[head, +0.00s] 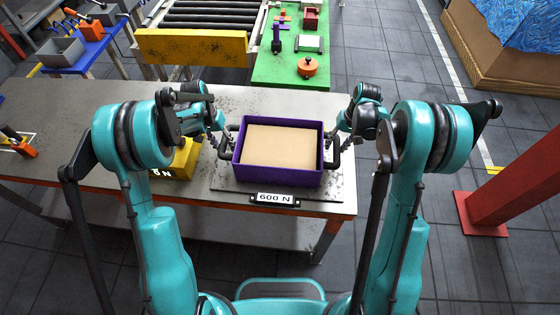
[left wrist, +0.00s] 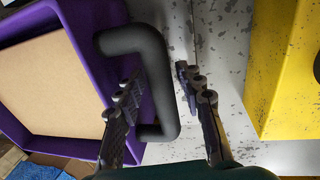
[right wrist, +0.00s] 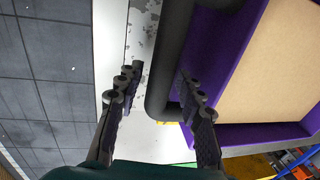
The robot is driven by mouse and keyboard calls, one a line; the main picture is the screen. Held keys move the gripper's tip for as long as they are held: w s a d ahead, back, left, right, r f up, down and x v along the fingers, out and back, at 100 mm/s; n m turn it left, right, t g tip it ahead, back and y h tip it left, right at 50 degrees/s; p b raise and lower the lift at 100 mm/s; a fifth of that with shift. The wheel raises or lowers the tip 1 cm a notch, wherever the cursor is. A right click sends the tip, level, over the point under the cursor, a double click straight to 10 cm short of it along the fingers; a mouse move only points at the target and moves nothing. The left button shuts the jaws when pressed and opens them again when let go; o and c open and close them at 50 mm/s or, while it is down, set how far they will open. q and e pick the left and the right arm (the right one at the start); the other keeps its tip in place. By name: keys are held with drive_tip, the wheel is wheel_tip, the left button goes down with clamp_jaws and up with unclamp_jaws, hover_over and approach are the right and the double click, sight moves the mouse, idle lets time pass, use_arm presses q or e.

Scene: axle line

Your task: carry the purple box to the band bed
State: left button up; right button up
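The purple box (head: 278,178) sits upright on the grey worktable (head: 100,105), on a plate by a "600 N" label. It has a flat tan top inside its rim and a black handle on each side. My left gripper (head: 222,138) is open, its fingers on either side of the left handle (left wrist: 165,85), not closed on it. My right gripper (head: 338,130) is open, its fingers on either side of the right handle (right wrist: 165,70). A roller bed (head: 212,14) with a yellow front plate stands behind the table; I cannot tell whether it is the band bed.
A yellow block (head: 184,160) stands just left of the box. A green table (head: 295,70) with parts is at the back, a blue bench (head: 85,60) at the back left. A red post (head: 510,185) and a large crate (head: 500,60) are at right. Floor between is clear.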

use_arm(q)
drive_tip(key=shift+r, duration=0.1)
use_arm(e)
drive_tip(key=shift+r, duration=0.1)
use_arm(q)
drive_tip(key=shift+r, duration=0.1)
use_arm(e)
drive_tip(key=shift+r, duration=0.1)
use_arm(q)
wheel_tip(320, 180, up, 12)
drive_tip(key=a, duration=0.2)
drive_tip(key=shift+f, duration=0.25)
use_arm(e)
wheel_tip(320, 180, up, 12)
drive_tip(key=d, duration=0.2)
drive_tip(key=shift+s+d+f, duration=0.15)
drive_tip(key=shift+f, duration=0.1)
use_arm(q)
drive_tip(key=shift+a, duration=0.1)
